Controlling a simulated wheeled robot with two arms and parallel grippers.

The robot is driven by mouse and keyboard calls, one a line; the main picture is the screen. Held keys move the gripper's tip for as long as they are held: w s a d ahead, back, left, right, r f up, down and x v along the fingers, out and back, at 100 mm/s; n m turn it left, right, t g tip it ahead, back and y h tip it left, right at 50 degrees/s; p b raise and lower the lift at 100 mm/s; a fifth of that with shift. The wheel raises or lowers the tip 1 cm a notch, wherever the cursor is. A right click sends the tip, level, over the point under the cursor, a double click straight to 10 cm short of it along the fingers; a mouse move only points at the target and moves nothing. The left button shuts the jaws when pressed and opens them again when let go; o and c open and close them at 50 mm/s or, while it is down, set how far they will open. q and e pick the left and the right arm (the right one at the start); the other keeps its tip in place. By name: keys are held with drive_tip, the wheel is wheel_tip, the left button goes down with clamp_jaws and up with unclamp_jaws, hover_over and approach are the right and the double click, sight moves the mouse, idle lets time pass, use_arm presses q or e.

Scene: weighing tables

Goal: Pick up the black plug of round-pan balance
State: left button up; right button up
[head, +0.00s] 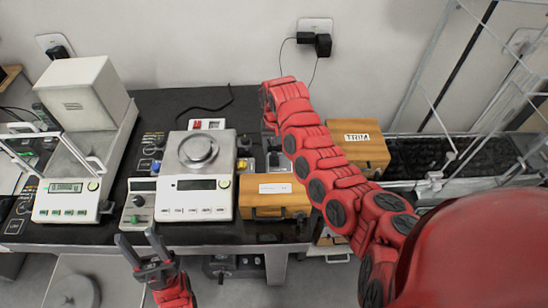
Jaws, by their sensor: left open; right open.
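The round-pan balance (208,213) stands on the dark table, a white body with a round metal pan (198,150). A black cable (205,107) lies on the table behind it. Two black plugs, a left one (304,38) and a right one (323,46), sit at the wall outlet (316,24); cords run down from them behind my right arm. I cannot tell which belongs to the balance. My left gripper (136,235) is open and empty at the table's front edge, below left of the balance. My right arm reaches up towards the wall below the outlet; its gripper does not show.
A second balance with a white housing (84,92) stands at left, under another outlet with a black plug (58,52). Wooden boxes stand right of the round-pan balance (263,206) and behind my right arm (350,150). A glass-walled frame (467,80) is at right.

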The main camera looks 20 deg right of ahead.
sight(274, 153)
drive_tip(key=shift+w+f, duration=0.2)
drive_tip(key=shift+f, duration=0.1)
drive_tip(key=shift+a+f+p, duration=0.1)
drive_tip(key=shift+f+p, duration=0.35)
drive_tip(key=shift+f, duration=1.1)
clamp_jaws()
